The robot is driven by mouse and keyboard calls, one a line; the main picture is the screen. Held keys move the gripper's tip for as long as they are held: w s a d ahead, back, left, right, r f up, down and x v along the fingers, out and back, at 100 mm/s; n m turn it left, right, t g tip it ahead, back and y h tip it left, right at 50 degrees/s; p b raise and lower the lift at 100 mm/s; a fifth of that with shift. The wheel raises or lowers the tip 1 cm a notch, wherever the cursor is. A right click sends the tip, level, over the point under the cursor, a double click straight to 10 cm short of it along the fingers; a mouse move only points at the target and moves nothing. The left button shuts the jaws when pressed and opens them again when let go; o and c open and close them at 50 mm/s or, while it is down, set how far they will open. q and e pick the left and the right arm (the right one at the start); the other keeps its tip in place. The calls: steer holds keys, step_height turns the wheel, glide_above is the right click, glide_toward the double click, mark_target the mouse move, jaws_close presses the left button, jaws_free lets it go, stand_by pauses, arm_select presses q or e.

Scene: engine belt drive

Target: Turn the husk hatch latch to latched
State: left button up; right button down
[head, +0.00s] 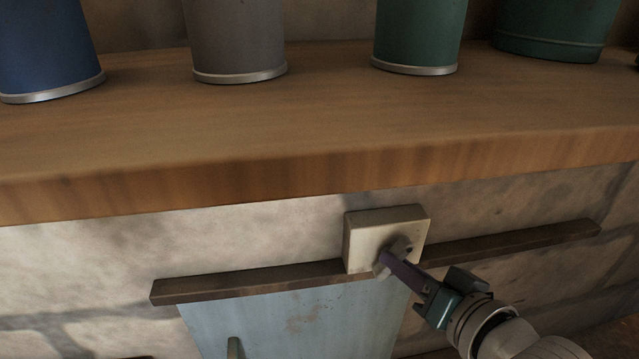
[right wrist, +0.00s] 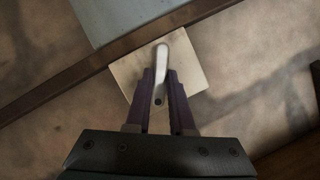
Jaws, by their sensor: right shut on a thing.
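The husk hatch latch has a square cream block (head: 368,238) on the wall, over a dark wooden rail. A small grey piece of its lever (head: 401,246) shows in the head view. In the right wrist view the pale lever (right wrist: 162,62) lies across the plate (right wrist: 190,78), its rounded end pointing up. My right gripper (head: 386,262) comes in from the lower right and is shut on the lever; its dark purple fingers (right wrist: 160,85) stand on both sides of it. The pale blue hatch panel (head: 290,318) is below the rail. My left gripper is not in view.
A thick wooden shelf (head: 300,125) juts out above the latch. Blue (head: 50,45), grey (head: 237,40) and green (head: 418,35) canisters stand on it. The dark rail (head: 245,282) runs along the wall on both sides of the block.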

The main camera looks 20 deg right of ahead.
steer(key=shift+w+a+r+n+g+h+p, duration=0.2)
steer(key=shift+n+h+p, duration=0.4)
steer(key=shift+n, duration=0.45)
steer(key=shift+s+a+f+n+g+h+p, duration=0.1)
steer(key=shift+n+g+h+p, duration=0.25)
steer(key=shift+n+h, duration=0.6)
steer(key=shift+d, duration=0.1)
steer(key=c, duration=0.8)
jaws_free()
steer(key=p+v, duration=0.6)
steer(key=v, duration=0.4)
steer(key=shift+p, duration=0.35)
